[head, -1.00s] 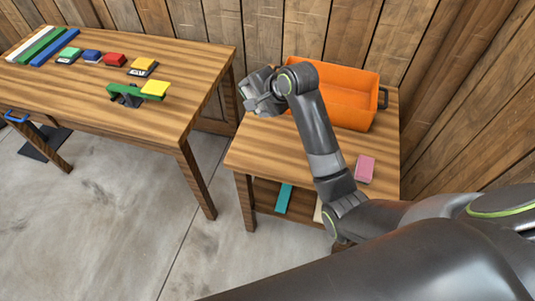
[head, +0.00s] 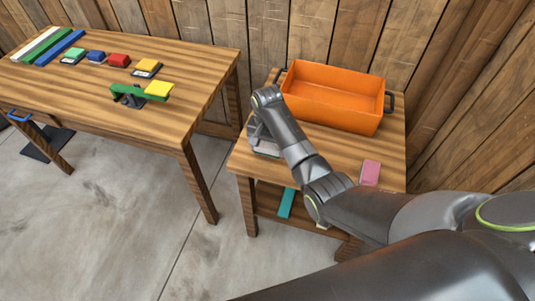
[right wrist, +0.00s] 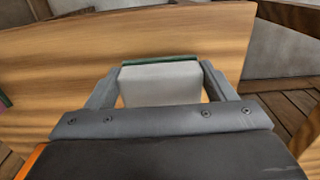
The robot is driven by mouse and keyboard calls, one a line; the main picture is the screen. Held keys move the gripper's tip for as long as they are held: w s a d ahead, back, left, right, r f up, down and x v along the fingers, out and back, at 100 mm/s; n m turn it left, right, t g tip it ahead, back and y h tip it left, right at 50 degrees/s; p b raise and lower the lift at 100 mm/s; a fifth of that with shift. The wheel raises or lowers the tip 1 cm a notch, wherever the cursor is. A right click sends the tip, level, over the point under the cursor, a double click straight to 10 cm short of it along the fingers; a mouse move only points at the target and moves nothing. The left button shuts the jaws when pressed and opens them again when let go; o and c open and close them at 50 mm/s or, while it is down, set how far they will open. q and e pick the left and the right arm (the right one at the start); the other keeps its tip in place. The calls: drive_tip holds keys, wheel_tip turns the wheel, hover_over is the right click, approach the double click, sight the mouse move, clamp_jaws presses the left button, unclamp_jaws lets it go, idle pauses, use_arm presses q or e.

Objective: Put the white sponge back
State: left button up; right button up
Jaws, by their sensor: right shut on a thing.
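The white sponge (right wrist: 160,84), a pale block with a dark green layer along its far edge, sits between the two fingers of my right gripper (right wrist: 160,88) in the right wrist view. The fingers are shut on it from both sides. In the head view my right gripper (head: 264,148) is low over the left part of the small wooden table (head: 330,148), left of the orange bin. The sponge is mostly hidden there by the gripper. I cannot tell whether it touches the tabletop. My left gripper is not in view.
The orange bin (head: 330,108) stands at the back of the small table. A pink block (head: 370,173) lies at its right front. A teal item (head: 286,203) lies on the lower shelf. The left table (head: 150,110) holds coloured blocks and a small balance (head: 135,98).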

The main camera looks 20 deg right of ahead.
sight(267, 154)
drive_tip(key=shift+f, duration=1.95)
drive_tip(key=o, duration=0.9)
wheel_tip(267, 154, up, 12)
